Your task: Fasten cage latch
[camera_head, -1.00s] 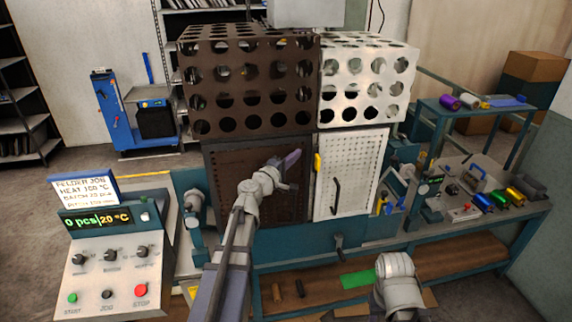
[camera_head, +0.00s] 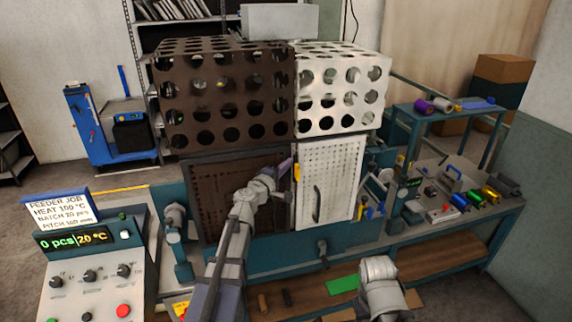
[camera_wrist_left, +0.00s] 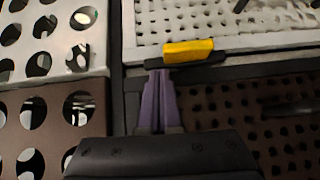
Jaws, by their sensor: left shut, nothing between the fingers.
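The cage has a brown perforated upper part (camera_head: 222,97) beside a white perforated one (camera_head: 336,92). Below them are a dark brown perforated door panel (camera_head: 222,190) and a white perforated door (camera_head: 335,165) with a black handle (camera_head: 316,203). A yellow latch (camera_head: 296,172) sits at the white door's left edge. In the left wrist view the yellow latch (camera_wrist_left: 188,50) lies over a black bar, just beyond my fingertips. My left gripper (camera_head: 287,166), with purple fingers, is shut and empty. Its tips (camera_wrist_left: 160,75) are close to the latch; I cannot tell whether they touch.
A control panel (camera_head: 95,285) stands at the lower left, with a blue machine (camera_head: 105,130) behind. The teal bench carries coloured spools (camera_head: 475,198) at the right. A green sheet (camera_head: 342,284) lies on the lower shelf. Part of my right arm shows at the bottom.

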